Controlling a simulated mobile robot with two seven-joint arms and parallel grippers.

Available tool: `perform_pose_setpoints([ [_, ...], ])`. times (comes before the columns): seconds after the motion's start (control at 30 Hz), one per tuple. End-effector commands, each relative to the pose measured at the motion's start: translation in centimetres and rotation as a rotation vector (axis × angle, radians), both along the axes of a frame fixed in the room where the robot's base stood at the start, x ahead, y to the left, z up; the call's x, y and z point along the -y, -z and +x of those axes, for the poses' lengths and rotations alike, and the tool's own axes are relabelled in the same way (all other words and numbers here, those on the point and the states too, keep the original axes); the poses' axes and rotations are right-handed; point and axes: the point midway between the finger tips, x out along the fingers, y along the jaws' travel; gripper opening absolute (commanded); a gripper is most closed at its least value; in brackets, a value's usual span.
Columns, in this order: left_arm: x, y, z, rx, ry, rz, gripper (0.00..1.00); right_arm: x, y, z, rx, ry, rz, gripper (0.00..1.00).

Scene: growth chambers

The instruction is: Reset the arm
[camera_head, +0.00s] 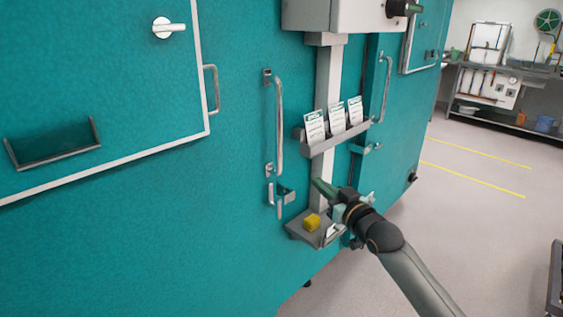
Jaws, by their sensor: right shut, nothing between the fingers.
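My right arm comes in from the lower right, and its gripper (325,189) is in front of the grey post between the chamber doors. The fingers are shut with nothing seen between them. They point left, a little above a small grey shelf (298,229). A yellow block (312,222) sits on that shelf, below and apart from the fingers. Part of the shelf's right side is hidden by the gripper and wrist. My left gripper does not show.
A rack (342,138) with several white cards is on the post above the gripper. A long vertical door handle (279,125) and a latch (281,198) stick out to the left. The floor (470,225) at the right is mostly clear. A workbench (510,115) stands at the back right.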

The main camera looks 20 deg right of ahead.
Motion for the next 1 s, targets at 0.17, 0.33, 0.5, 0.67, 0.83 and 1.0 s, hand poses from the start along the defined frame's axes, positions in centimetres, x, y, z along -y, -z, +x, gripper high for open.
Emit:
perform_pose_setpoints([
  [0.17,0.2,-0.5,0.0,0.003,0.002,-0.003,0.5,-0.6,1.7,-0.7,-0.03,-0.005,-0.002,0.0],
  [0.33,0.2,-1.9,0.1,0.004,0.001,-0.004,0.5,-3.0,9.0,-4.8,-0.159,-0.021,-0.018,0.0],
  [0.5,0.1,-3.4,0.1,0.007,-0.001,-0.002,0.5,-5.9,17.3,-12.1,-0.324,-0.035,-0.039,0.0],
  [0.67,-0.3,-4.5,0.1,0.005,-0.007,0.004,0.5,-8.1,23.1,-20.4,-0.48,-0.041,-0.055,0.0],
  [0.83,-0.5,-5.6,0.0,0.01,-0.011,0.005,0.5,-9.8,26.8,-28.8,-0.622,-0.038,-0.073,0.0],
  [1.0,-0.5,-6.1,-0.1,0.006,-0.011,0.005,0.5,-10.5,28.2,-34.0,-0.707,-0.035,-0.087,0.0],
])
